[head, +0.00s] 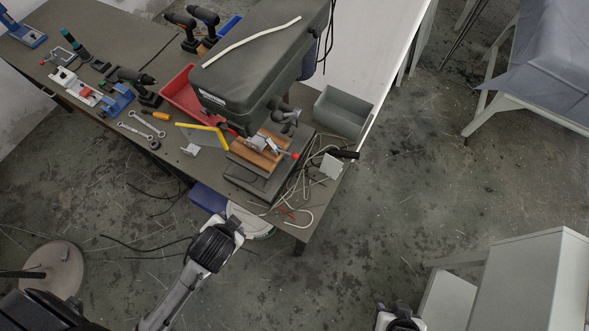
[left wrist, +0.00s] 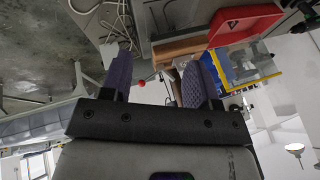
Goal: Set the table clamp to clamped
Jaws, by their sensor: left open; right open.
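The table clamp (head: 271,147) is a small metal piece beside wooden blocks on the drill press base, with a red ball knob (head: 295,155) pointing right. In the left wrist view the red knob (left wrist: 142,83) shows between my left gripper's fingers (left wrist: 160,75), which are apart and empty. Contact with the knob does not show. I cannot tell the clamp's exact lever position. In the head view my left gripper (head: 236,222) is at the table's front edge, below the clamp. My right gripper (head: 400,318) is at the bottom edge, mostly cut off, away from the table.
A dark drill press (head: 255,75) overhangs the clamp from behind. A red bin (head: 180,92) is to its left and a grey bin (head: 343,112) to its right. Loose white cable (head: 306,215) lies near the table's front corner. Open floor lies right of the table.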

